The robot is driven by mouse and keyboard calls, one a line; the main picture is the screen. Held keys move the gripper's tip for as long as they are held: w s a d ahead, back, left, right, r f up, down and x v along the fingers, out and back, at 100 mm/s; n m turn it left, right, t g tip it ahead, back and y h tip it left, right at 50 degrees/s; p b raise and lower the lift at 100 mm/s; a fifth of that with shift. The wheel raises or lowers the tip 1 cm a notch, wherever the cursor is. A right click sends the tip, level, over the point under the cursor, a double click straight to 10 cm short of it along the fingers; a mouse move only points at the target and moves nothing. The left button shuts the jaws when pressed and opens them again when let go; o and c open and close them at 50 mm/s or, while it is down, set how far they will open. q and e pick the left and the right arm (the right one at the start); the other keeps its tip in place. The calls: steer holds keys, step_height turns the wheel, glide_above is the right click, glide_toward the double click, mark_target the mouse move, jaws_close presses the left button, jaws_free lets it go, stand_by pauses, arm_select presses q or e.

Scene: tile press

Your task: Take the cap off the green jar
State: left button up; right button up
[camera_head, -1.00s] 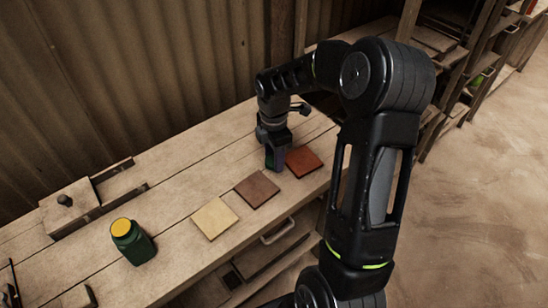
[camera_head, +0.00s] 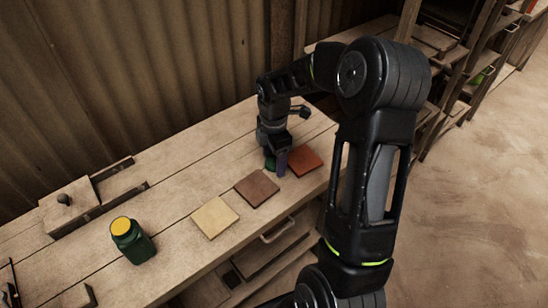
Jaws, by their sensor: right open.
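The green jar (camera_head: 134,245) stands upright on the wooden workbench (camera_head: 185,255) at the left. Its yellow cap (camera_head: 121,226) sits on its top. My right gripper (camera_head: 275,168) is at the bench's right part, pointing down, beside the red tile and well away from the jar. It is open, and no object shows between its fingers. My left gripper is not in this view.
A cream tile (camera_head: 215,217), a brown tile (camera_head: 257,188) and a red tile (camera_head: 305,161) lie in a row along the bench. A wooden press-like block (camera_head: 70,207) stands behind the jar. A corrugated wall closes the back. Shelves (camera_head: 480,80) stand at the right.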

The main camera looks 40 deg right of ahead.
mark_target(274, 162)
step_height(274, 162, up, 12)
steer(key=shift+r, duration=0.15)
stand_by(0.4)
stand_by(0.8)
